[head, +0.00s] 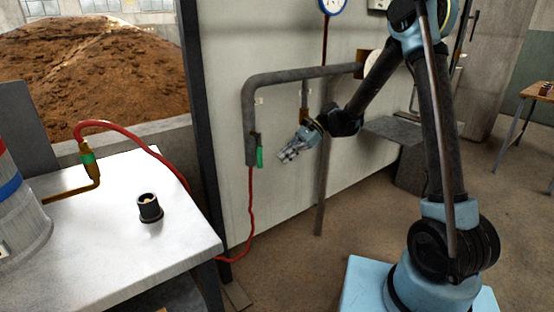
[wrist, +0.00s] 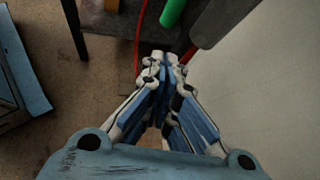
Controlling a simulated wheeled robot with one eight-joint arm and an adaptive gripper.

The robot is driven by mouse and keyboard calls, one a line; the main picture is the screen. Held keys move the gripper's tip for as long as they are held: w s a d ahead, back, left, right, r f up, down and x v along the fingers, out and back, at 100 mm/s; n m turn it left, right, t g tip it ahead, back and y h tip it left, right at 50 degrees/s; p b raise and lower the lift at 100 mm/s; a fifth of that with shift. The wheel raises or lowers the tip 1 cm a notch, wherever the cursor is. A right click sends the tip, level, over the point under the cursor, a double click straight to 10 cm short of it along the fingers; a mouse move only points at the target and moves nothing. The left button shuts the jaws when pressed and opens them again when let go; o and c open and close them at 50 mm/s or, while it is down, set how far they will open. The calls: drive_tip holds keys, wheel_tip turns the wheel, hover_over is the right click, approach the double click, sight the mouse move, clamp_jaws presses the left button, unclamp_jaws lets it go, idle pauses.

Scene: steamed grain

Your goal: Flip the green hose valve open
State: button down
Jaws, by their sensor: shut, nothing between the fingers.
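The green hose valve handle (head: 259,157) hangs down beside the lower end of a grey pipe (head: 250,120) against the pale wall panel. In the wrist view the green handle (wrist: 172,12) shows at the top edge, partly cut off, ahead of my fingertips. My gripper (head: 284,158) is just right of the handle in the head view, with a small gap between them. In the wrist view my gripper (wrist: 163,58) has its fingertips together with nothing between them. A red hose (head: 250,215) runs down from the pipe end.
A white table (head: 110,255) at the left bears a black cup-like fitting (head: 149,208) and a brass pipe with a green band (head: 88,158). A dark post (head: 200,140) stands between table and pipe. A grey block (head: 410,165) stands by the wall.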

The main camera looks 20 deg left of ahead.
drive_tip(key=w+d, duration=0.5)
drive_tip(key=shift+w+d, duration=0.2)
drive_tip(key=shift+w, duration=0.1)
drive_tip(key=shift+f, duration=0.1)
drive_tip(key=s+d+r+n+t+h, duration=0.1)
drive_tip(key=s+d+r+t, duration=0.15)
drive_tip(key=d, duration=0.55)
drive_tip(key=s+d+r+n+t+h, duration=0.1)
drive_tip(key=s+d+r, duration=0.2)
drive_tip(key=d, duration=0.4)
drive_tip(key=s+d+r+n+t, duration=0.1)
drive_tip(key=s+d+r+t, duration=0.15)
drive_tip(key=d, duration=0.55)
drive_tip(key=s+d+f+n+t+h, duration=0.2)
drive_tip(key=s+d+f+h, duration=0.1)
drive_tip(key=s+d, duration=0.5)
drive_tip(key=s+d+f+n+t+h, duration=0.1)
drive_tip(key=s+d+f+n+h, duration=0.2)
drive_tip(key=s+d, duration=0.5)
drive_tip(key=d+f, duration=0.1)
drive_tip(key=d, duration=0.4)
drive_tip(key=shift+s+f+t, duration=0.15)
drive_tip(key=shift+f+t, duration=0.05)
drive_tip(key=shift+t, duration=0.2)
